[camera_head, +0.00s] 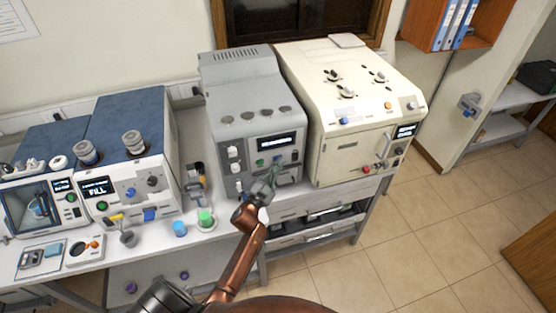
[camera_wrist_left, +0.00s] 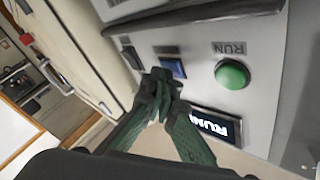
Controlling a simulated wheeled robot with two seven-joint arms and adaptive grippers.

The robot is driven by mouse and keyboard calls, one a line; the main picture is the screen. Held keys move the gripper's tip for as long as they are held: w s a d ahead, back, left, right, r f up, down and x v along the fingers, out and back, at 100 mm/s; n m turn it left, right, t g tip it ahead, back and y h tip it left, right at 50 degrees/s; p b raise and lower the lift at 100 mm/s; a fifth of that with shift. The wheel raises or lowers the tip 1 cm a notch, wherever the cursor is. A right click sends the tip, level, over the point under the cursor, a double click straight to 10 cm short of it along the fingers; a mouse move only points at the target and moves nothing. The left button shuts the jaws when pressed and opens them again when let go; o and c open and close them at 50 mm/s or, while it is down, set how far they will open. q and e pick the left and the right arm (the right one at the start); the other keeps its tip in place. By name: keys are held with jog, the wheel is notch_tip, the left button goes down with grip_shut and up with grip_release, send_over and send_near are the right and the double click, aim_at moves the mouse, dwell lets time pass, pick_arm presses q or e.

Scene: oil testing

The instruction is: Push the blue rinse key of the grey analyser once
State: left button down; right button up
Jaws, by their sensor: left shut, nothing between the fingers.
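The grey analyser (camera_head: 243,145) stands on the bench in the middle of the head view, with a lit display (camera_head: 276,143) on its front panel. In the left wrist view its panel appears upside down, with the blue key (camera_wrist_left: 174,67), a round green RUN button (camera_wrist_left: 232,75) and a dark key (camera_wrist_left: 132,58). My left gripper (camera_head: 272,170) is in front of this panel. Its green fingers (camera_wrist_left: 162,80) are shut and empty, with the tips right beside the blue key and overlapping its edge. I cannot tell whether they touch it. My right gripper is not in view.
A cream analyser (camera_head: 350,145) stands close on the right. A blue-topped unit (camera_head: 130,150) reading FILL stands on the left. A green cup (camera_head: 205,220) and a blue cup (camera_head: 180,229) sit near the bench's front edge. Open floor lies to the right.

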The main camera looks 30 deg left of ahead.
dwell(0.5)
pick_arm(q)
jog(key=shift+s+d, duration=0.5)
jog(key=shift+d, duration=0.05)
jog(key=shift+p, duration=0.3)
jog(key=shift+s+d+p, duration=0.5)
jog(key=shift+s+d, duration=1.15)
jog(key=shift+d, duration=0.25)
